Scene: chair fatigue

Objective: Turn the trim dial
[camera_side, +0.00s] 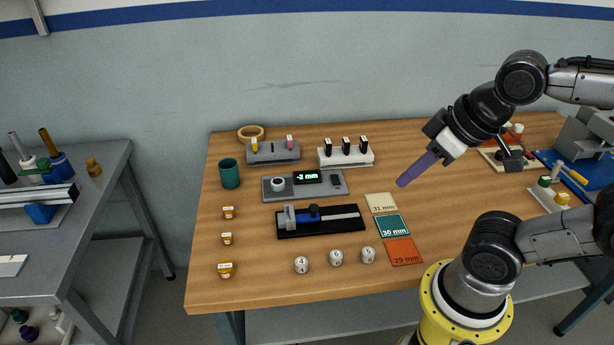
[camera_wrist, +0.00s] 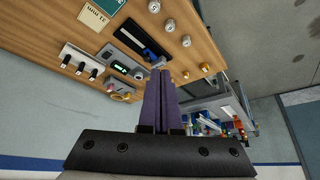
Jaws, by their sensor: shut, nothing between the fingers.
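The trim dial (camera_side: 278,184) is a light round knob at the left end of a grey unit (camera_side: 308,197). The unit's display (camera_side: 307,177) reads "-2 mm" in green, and a small dark part sits at its right end. The unit (camera_wrist: 109,55) also shows in the wrist view, left of my fingers. My gripper (camera_side: 403,183) has long purple fingers, shut and empty. It hangs above the right part of the wooden table, well to the right of the dial and apart from it. The fingers (camera_wrist: 160,74) also show in the wrist view.
A caliper-like slide (camera_side: 330,221) on a black base lies in front of the unit. Mm cards (camera_side: 380,203) lie to its right, numbered knobs (camera_side: 302,265) in front. Behind stand two racks (camera_side: 346,158). A teal cup (camera_side: 229,174) stands left.

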